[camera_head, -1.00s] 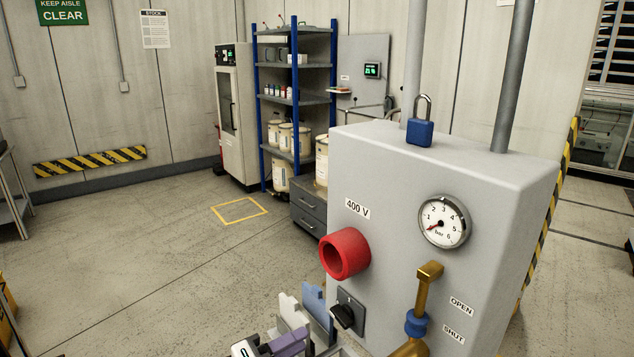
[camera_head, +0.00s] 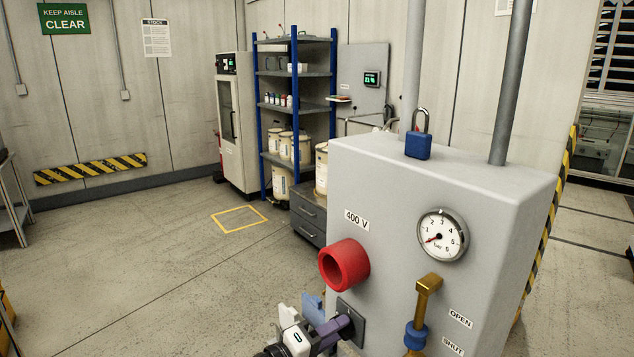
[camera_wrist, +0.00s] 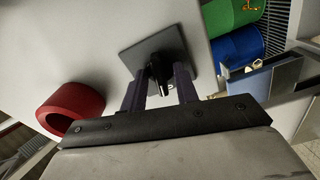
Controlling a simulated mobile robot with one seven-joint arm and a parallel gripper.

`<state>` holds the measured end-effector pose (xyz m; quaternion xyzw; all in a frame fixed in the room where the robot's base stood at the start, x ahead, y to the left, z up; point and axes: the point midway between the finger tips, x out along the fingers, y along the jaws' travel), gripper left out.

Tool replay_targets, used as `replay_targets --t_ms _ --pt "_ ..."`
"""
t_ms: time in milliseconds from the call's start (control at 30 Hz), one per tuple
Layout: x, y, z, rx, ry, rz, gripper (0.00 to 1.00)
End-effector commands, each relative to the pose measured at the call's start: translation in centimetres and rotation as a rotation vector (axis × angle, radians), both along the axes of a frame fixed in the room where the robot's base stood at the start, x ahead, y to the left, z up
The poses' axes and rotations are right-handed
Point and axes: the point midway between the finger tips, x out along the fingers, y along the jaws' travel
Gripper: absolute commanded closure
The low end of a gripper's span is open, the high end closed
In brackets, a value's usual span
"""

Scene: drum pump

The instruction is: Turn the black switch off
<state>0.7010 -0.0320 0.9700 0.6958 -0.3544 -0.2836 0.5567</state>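The black switch (camera_wrist: 157,70) is a small knob on a square dark plate on the front of the grey cabinet (camera_head: 385,210). In the head view its plate (camera_head: 352,318) shows at the lower left of the cabinet front, and my gripper hides the knob. My gripper (camera_head: 338,328) is up at the switch, with its purple fingers pointing at the plate. In the wrist view my gripper (camera_wrist: 161,82) has its two fingers apart, one on each side of the knob. A narrow gap seems to show beside the knob; contact is unclear.
A red round collar (camera_head: 344,265) sticks out just above the switch. A brass valve handle (camera_head: 425,297) and a pressure gauge (camera_head: 442,235) are to the right. A blue padlock (camera_head: 418,144) stands on the cabinet top. Open floor (camera_head: 160,270) lies to the left.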

Motion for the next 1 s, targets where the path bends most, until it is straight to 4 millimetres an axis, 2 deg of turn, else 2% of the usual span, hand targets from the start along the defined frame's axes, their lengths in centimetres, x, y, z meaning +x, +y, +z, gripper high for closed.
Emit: replay_targets --t_ms 167,400,1000 --pt "0.0 0.0 0.0 0.0 0.0 0.0 0.71" --pt "-0.01 0.01 0.01 0.0 0.0 0.0 1.0" --pt "-0.02 0.0 0.27 -0.069 0.095 -0.001 1.0"
